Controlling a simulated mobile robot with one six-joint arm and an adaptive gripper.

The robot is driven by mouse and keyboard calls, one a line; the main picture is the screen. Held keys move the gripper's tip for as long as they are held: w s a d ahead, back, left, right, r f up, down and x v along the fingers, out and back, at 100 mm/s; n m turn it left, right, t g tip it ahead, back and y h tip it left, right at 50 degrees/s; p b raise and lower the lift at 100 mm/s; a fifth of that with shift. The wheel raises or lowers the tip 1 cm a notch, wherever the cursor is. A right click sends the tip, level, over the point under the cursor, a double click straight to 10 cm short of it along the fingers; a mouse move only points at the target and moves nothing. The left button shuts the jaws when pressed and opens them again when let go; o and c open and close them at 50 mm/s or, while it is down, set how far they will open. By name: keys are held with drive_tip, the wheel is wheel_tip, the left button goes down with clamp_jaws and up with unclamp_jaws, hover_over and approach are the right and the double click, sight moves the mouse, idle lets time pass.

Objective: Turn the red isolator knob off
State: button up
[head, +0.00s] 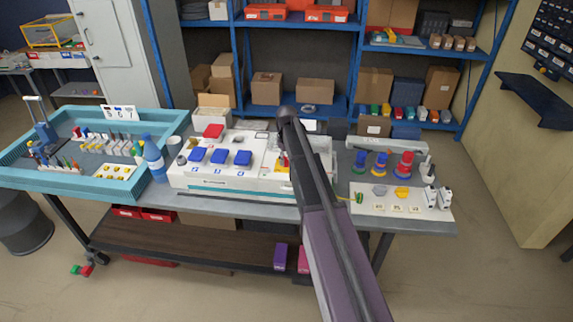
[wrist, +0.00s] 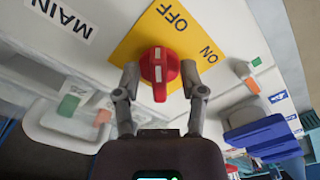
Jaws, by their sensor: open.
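The red isolator knob (wrist: 159,70) is in the upper middle of the wrist view, on a yellow plate (wrist: 132,46) marked OFF and ON. The knob's bar with white marks runs roughly up and down in the picture, its top end nearer OFF than ON. My gripper (wrist: 160,78) is open, with one finger on each side of the knob. I cannot tell whether either finger touches it. In the head view my arm hides most of the knob; a little red and yellow shows on the white panel box (head: 225,183) beside it.
A MAIN label (wrist: 62,18) is left of the plate. Blue covered sockets (wrist: 262,135) are at the right of the wrist view. On the bench, a teal tray (head: 92,190) is left of the box. Colored plugs (head: 404,164) and a white board (head: 378,205) are at right.

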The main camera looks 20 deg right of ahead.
sight(285, 158)
drive_tip(key=shift+m, duration=0.4)
drive_tip(key=m, duration=0.4)
drive_tip(key=shift+a, duration=0.1)
drive_tip(key=m, duration=0.4)
drive_tip(key=shift+m, duration=0.3)
drive_tip(key=m, duration=0.4)
drive_tip(key=shift+a, duration=0.15)
drive_tip(key=m, duration=0.4)
drive_tip(key=shift+w+m, duration=0.15)
drive_tip(key=shift+m, duration=0.25)
wheel_tip(285, 158, up, 14)
drive_tip(key=p, duration=1.4)
drive_tip(key=s+a+f+n+b, duration=0.3)
drive_tip(key=s+f+b, duration=0.3)
drive_tip(key=s, duration=0.3)
drive_tip(key=s+a+f+n+b, duration=0.3)
drive_tip(key=s+f+n+b, duration=0.3)
drive_tip(key=s, duration=0.4)
drive_tip(key=s+a+f+n+b, duration=0.3)
drive_tip(key=s+f+n+b, duration=0.1)
drive_tip(key=s, duration=0.5)
drive_tip(key=shift+s+a+f+n+b, duration=0.15)
drive_tip(key=shift+s+f+n+b, duration=0.2)
drive_tip(key=shift+f+b, duration=0.55)
drive_tip(key=shift+w, duration=0.1)
